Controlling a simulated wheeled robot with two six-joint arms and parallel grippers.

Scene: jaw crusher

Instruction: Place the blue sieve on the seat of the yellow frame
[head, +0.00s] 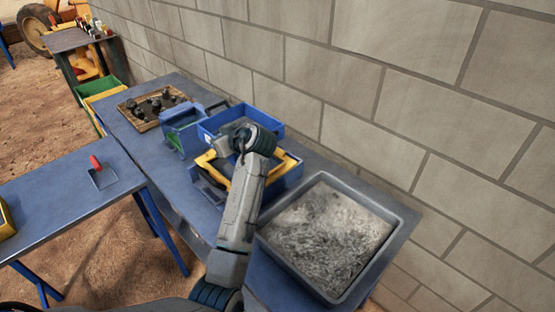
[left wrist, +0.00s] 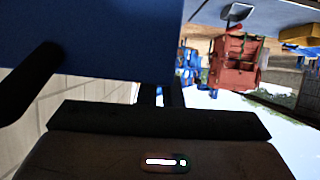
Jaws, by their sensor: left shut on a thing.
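The blue sieve (head: 262,113) is a shallow open box above the yellow frame (head: 289,163) on the long bench. My left gripper (head: 223,142) is shut on the sieve's near side; its arm hides part of the sieve and the frame. In the left wrist view the sieve (left wrist: 110,40) is a large blue surface filling the upper left, close to the dark fingers. The yellow frame sits at a blue housing (head: 286,180). I cannot tell whether the sieve touches the frame's seat. My right gripper is not in view.
A grey tray of crushed stone (head: 395,243) stands at the bench's near end. A blue machine with a handle (head: 183,130) and a tray of dark rocks (head: 126,106) stand farther along. A block wall (head: 400,110) runs behind. A red-handled scoop (head: 103,178) lies on the left table.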

